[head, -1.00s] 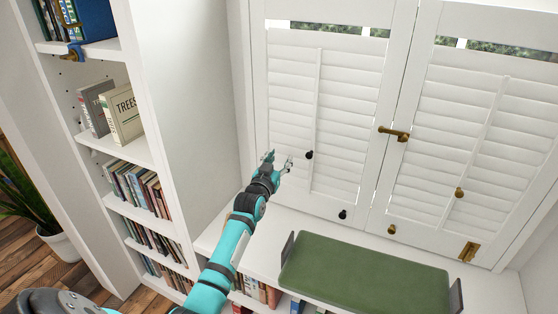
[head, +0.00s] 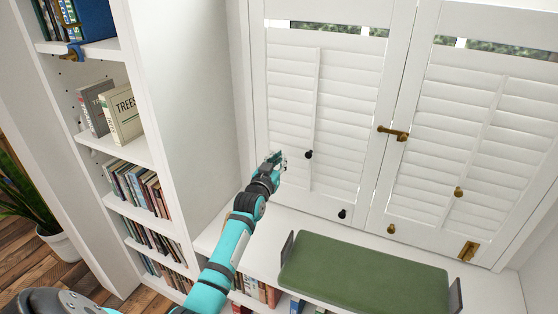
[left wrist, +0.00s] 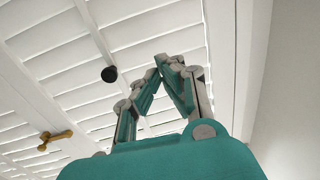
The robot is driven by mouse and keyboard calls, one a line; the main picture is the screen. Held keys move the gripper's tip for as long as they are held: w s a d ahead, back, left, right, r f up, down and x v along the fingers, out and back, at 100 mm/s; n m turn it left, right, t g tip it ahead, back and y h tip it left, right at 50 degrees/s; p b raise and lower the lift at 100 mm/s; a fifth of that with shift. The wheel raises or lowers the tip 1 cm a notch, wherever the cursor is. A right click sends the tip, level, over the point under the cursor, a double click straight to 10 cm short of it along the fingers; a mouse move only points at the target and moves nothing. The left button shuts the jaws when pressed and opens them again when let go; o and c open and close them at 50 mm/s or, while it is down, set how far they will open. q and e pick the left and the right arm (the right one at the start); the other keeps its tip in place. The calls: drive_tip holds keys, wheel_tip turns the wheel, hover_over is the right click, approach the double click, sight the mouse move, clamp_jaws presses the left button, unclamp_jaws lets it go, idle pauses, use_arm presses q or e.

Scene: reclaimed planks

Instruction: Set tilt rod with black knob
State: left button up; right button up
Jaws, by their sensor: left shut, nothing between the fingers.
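The tilt rod (head: 315,110) runs down the left shutter panel, with a black knob (head: 309,154) on it. In the left wrist view the black knob (left wrist: 109,74) sits on the rod (left wrist: 92,25), left of the fingers. My left gripper (head: 279,156) is in front of the left panel's slats, a little left of the knob in the head view. It is shut and empty; its fingertips meet in the left wrist view (left wrist: 163,62), apart from the knob. The slats (head: 350,110) look nearly closed. My right gripper is not in view.
A second black knob (head: 342,214) is low on the left panel's frame. The right panel has a rod with a brass knob (head: 459,192); a brass latch (head: 393,132) is between the panels. A green cushion (head: 365,275) lies below. A bookshelf (head: 190,110) stands left.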

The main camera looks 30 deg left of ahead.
use_arm(q)
drive_tip(key=o, duration=0.9)
drive_tip(key=shift+a, duration=0.1)
drive_tip(key=shift+c, duration=0.2)
drive_tip(key=s+a+n+y, duration=0.1)
drive_tip(key=s+a, duration=0.1)
drive_tip(key=s, duration=1.7)
drive_tip(key=shift+s, duration=0.35)
drive_tip(key=shift+d, duration=0.15)
